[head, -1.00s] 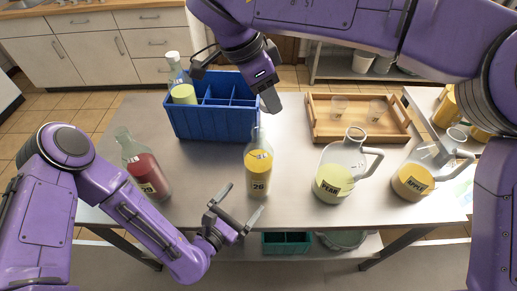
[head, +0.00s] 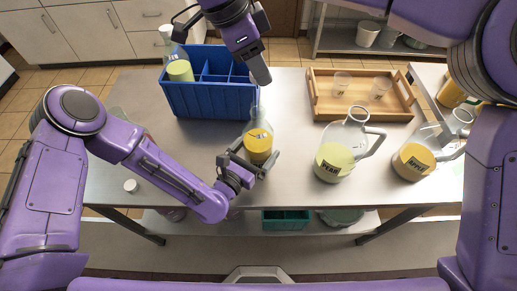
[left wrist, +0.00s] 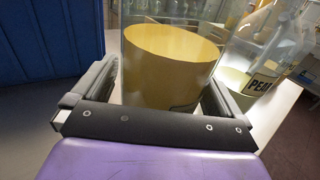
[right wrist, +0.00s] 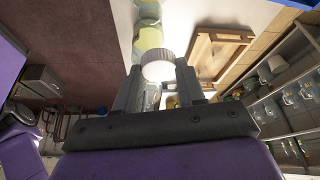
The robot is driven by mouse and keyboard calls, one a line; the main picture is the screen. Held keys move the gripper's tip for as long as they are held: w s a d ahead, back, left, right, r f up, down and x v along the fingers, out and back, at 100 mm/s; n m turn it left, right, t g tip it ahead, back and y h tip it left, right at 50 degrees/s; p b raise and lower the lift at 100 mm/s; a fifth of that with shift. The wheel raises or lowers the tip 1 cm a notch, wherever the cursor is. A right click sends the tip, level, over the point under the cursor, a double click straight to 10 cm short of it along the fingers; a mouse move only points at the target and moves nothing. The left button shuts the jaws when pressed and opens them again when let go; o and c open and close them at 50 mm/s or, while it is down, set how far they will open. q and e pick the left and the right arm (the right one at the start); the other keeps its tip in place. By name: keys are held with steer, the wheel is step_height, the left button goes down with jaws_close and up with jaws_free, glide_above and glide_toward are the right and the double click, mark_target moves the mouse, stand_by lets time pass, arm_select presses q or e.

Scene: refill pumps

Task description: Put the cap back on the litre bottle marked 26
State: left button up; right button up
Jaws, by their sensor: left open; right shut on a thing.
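The litre bottle marked 26 (head: 258,142), with amber liquid, stands upright and uncapped on the table. My left gripper (head: 252,160) is open with its fingers on either side of the bottle's lower part. In the left wrist view the bottle (left wrist: 172,65) stands between these fingers; whether they touch it is unclear. My right gripper (head: 257,74) points down above and behind the bottle. In the right wrist view it is shut on a white ribbed cap (right wrist: 159,68). The head view does not show this cap clearly.
A blue divided crate (head: 205,98) holding a bottle (head: 179,68) stands behind left. Right are the PEAR jug (head: 336,160), APPLE jug (head: 412,162) and wooden tray (head: 335,111) with two glasses. Another white cap (head: 130,186) lies front left. My left arm mostly hides another bottle.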

mark_target(252, 81)
steer(key=shift+s+r, duration=0.25)
steer(key=shift+s, duration=0.35)
arm_select(q)
steer(key=shift+d+r, duration=0.15)
steer(key=shift+d, duration=0.05)
arm_select(e)
steer(key=shift+w+a+f, duration=0.1)
steer(key=shift+w, duration=0.1)
arm_select(q)
steer(key=shift+w, duration=0.2)
steer(key=shift+c, duration=0.9)
arm_select(e)
steer(key=shift+w, duration=0.15)
arm_select(q)
steer(key=c, duration=1)
arm_select(e)
steer(key=f, duration=0.4)
steer(key=shift+s+a+f, duration=0.2)
steer(key=shift+f, duration=0.2)
arm_select(q)
steer(key=shift+c, duration=0.2)
arm_select(e)
steer(key=shift+f, duration=0.1)
steer(key=shift+f, duration=0.1)
steer(key=shift+f, duration=0.8)
arm_select(q)
steer(key=shift+r, duration=0.1)
arm_select(e)
steer(key=shift+f, duration=0.5)
